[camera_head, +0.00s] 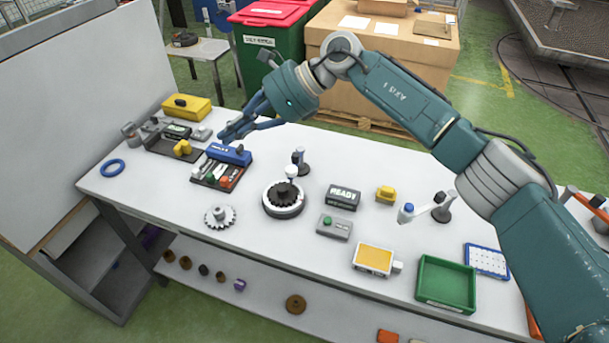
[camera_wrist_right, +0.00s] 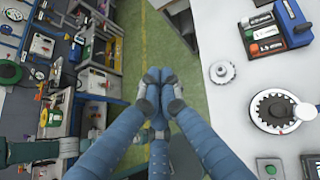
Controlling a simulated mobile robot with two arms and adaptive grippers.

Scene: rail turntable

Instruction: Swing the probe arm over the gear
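The probe arm (camera_head: 291,172) has a pale tip and a dark post (camera_head: 302,163). It stands at the back edge of a round turntable (camera_head: 283,210). A black gear (camera_head: 285,194) lies on the turntable. In the right wrist view, the gear (camera_wrist_right: 272,108) shows with the pale probe part at its right; I cannot tell how far this overhangs. My right gripper (camera_head: 226,134) is above the table's back edge, left of the probe arm and apart from it. Its blue fingers converge at the tips (camera_wrist_right: 158,76) and hold nothing. My left gripper is not in view.
A pale gear (camera_head: 220,216) lies left of the turntable. A second post with a blue-capped arm (camera_head: 406,212) stands at the right.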

